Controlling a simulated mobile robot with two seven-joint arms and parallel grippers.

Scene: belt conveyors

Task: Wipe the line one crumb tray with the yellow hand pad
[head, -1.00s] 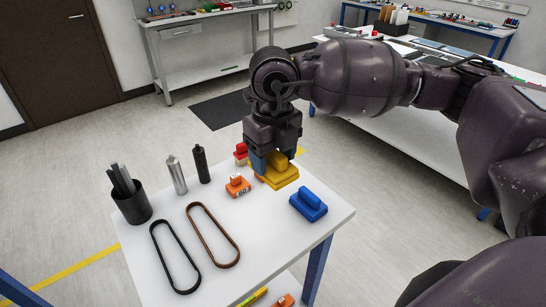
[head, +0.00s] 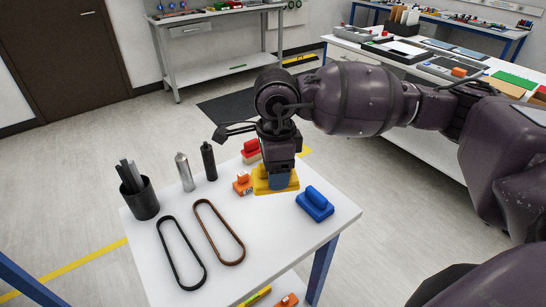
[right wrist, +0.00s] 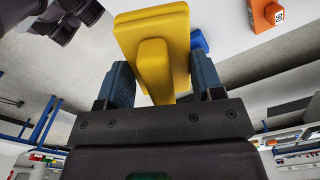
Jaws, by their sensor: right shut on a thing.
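The yellow hand pad (head: 262,184) is at the far edge of the white table, in the jaws of my right gripper (head: 279,181). I cannot tell whether its base touches the table top. In the right wrist view, the pad (right wrist: 180,30) has its raised grip between the two blue fingers of my right gripper (right wrist: 160,85). My left gripper is not in view. No tray is clearly marked as the line one crumb tray; a dark tray with a white sheet (head: 376,45) lies on the far bench.
Beside the yellow pad are a blue pad (head: 316,205), a red pad (head: 250,148) and a tagged orange block (head: 242,184). A black cup (head: 146,204), silver bottle (head: 184,172), black bottle (head: 209,161) and two belts (head: 181,252) share the white table (head: 272,238).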

